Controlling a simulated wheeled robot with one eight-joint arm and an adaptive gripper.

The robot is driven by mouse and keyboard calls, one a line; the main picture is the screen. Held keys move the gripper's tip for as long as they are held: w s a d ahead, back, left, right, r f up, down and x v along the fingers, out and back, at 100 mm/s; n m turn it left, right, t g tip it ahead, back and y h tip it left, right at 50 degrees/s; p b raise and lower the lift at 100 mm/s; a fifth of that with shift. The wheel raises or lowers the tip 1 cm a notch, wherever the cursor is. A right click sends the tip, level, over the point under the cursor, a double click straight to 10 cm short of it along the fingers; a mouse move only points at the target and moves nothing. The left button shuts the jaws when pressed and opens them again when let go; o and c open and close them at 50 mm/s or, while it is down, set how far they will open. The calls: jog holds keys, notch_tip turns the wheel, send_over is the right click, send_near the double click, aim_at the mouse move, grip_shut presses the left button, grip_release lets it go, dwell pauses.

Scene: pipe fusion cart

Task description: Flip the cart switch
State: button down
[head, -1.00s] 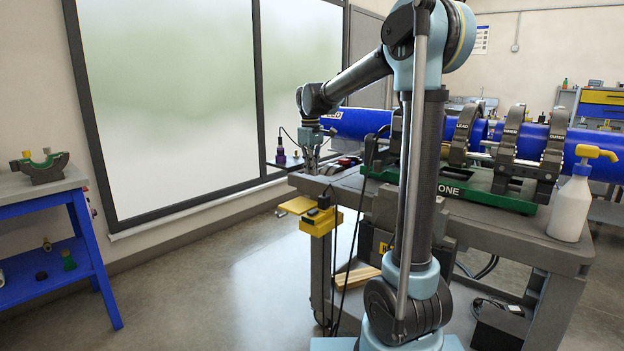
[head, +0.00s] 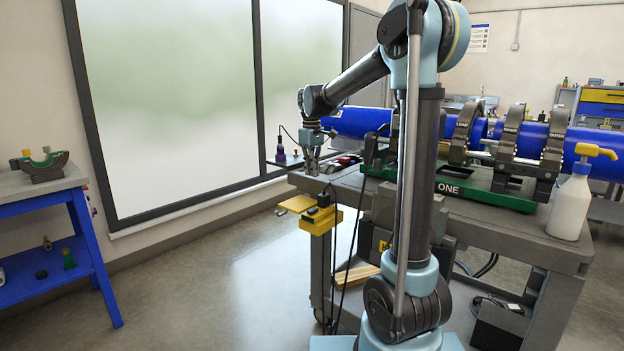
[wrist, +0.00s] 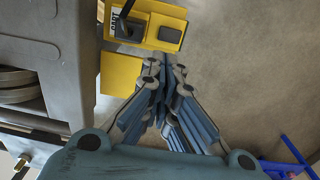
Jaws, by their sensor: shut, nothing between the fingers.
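The yellow switch box (head: 321,220) is fixed to the near left corner of the cart (head: 480,230), with a black part (head: 323,200) on top. In the wrist view the yellow box (wrist: 158,16) is at the top, with a black lever (wrist: 126,16) on its left and a dark square (wrist: 170,35) on its right. My gripper (head: 312,172) points down above the cart's left end, higher than the box. In the wrist view my gripper (wrist: 165,72) has its fingertips together, empty, just below the box in the picture. Contact with the lever does not show.
A yellow plate (wrist: 118,75) sits beside the box. Black cables hang from the cart corner. A blue table (head: 45,205) stands left, with open floor between.

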notch_tip(320, 180, down, 12)
jog(key=shift+f, duration=0.2)
dwell(0.4)
jog(key=shift+w+d+f, duration=0.15)
jog(key=shift+f, duration=0.1)
dwell(0.4)
jog(key=shift+s+a+r, duration=0.25)
jog(key=shift+s+a, duration=0.25)
jog(key=shift+s, duration=0.1)
notch_tip(320, 180, up, 14)
jog(key=w+d, duration=0.1)
jog(key=shift+w+d+f, duration=0.15)
jog(key=shift+w+d, duration=0.1)
jog(key=shift+w, duration=0.15)
